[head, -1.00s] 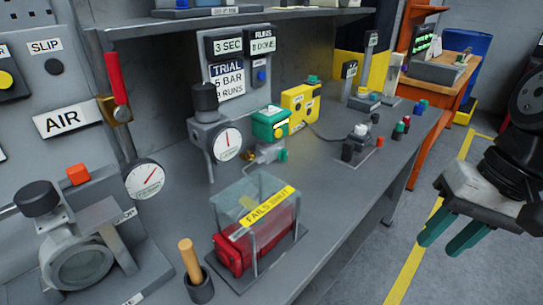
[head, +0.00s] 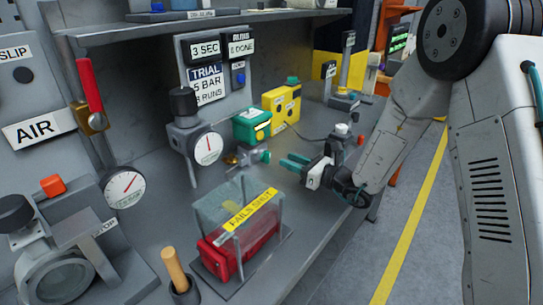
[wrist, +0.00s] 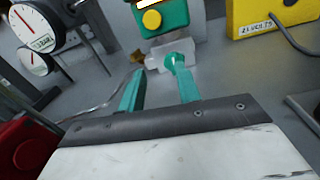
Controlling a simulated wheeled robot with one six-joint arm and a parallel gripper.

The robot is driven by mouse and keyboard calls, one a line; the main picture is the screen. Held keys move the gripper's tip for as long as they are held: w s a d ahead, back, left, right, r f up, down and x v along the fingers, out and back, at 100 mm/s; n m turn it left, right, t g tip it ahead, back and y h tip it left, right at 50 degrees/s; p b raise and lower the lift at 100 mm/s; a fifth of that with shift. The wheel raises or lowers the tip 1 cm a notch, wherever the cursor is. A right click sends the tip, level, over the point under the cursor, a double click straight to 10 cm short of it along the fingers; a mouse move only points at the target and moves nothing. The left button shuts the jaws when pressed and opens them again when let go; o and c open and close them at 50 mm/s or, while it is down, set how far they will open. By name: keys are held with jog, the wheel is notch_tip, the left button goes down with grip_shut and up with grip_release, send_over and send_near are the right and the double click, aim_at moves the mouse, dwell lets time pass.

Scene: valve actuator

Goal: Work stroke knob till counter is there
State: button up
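A green actuator box (head: 252,125) with a yellow button sits on a small valve body on the bench. A teal knob (head: 266,157) is on the valve's near right side; it shows in the wrist view (wrist: 177,59) just beyond the right fingertip, and I cannot tell if they touch. None of the controls I can see is clearly marked as the stroke knob. My gripper (head: 287,162) is open and empty, its teal fingers (wrist: 157,75) pointing at the valve. The RUNS counter (head: 241,47) reads a digit and DONE; the digit is too small to read surely.
A yellow box (head: 282,104) with a cable stands behind the valve. A regulator with a gauge (head: 208,148) is left of it. A red unit under a clear cover (head: 238,235) stands in front. A wooden-handled tool (head: 174,268) is in a cup nearby.

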aim_at(270, 153)
jog(key=shift+w+d+f+m+t+h, duration=0.15)
jog(key=shift+w+f+m+t+h, duration=0.25)
jog(key=shift+f, duration=0.35)
jog(key=shift+w+f, duration=0.15)
jog(key=shift+w, duration=0.2)
jog(key=x, duration=0.7)
jog(key=shift+w, duration=0.15)
grip_shut()
